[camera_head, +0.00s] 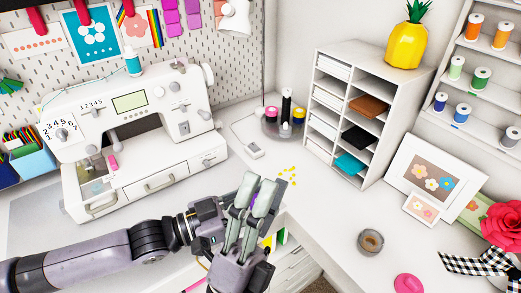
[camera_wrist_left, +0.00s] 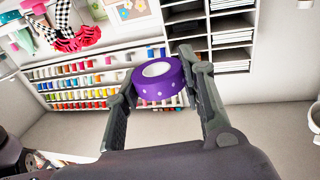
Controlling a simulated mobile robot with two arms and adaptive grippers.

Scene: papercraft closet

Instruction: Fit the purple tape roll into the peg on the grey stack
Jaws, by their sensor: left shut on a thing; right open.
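The grey stack (camera_head: 270,128) stands at the back of the desk, in the corner left of the white shelf unit. Its dark upright peg (camera_head: 287,104) rises between a pink roll and a yellow roll. The purple tape roll (camera_wrist_left: 158,82), with pale dots and a white core, is between the fingers of my left gripper (camera_wrist_left: 158,72), which is shut on it.
A sewing machine (camera_head: 125,110) stands at the left. The white shelf unit (camera_head: 322,90) is right of the stack, with picture frames (camera_head: 425,160) beyond.

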